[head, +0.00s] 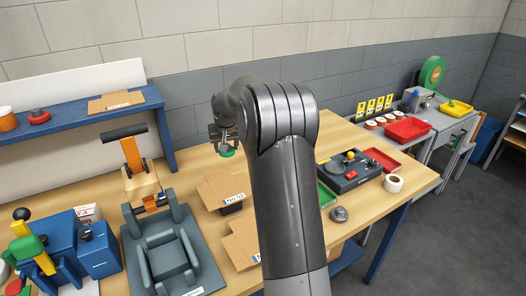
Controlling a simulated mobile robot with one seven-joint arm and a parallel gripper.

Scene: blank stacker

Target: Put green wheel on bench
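The green wheel (227,151) is a small green disc with a grey hub, in the middle left of the head view. My gripper (222,140) is directly over it, pointing down, and looks shut on the hub; the fingers are small and partly dark. The wheel appears level. I cannot tell whether its underside touches the bench or hangs just above it. The wooden bench (190,172) with blue legs runs below it. My arm covers the middle of the bench.
A red wheel (39,117) and an orange roll sit on the blue shelf (70,127). Open cardboard boxes (222,188) lie just in front of the wheel. A grey fixture (165,255) stands front left. A black device (350,171) and red trays stand right.

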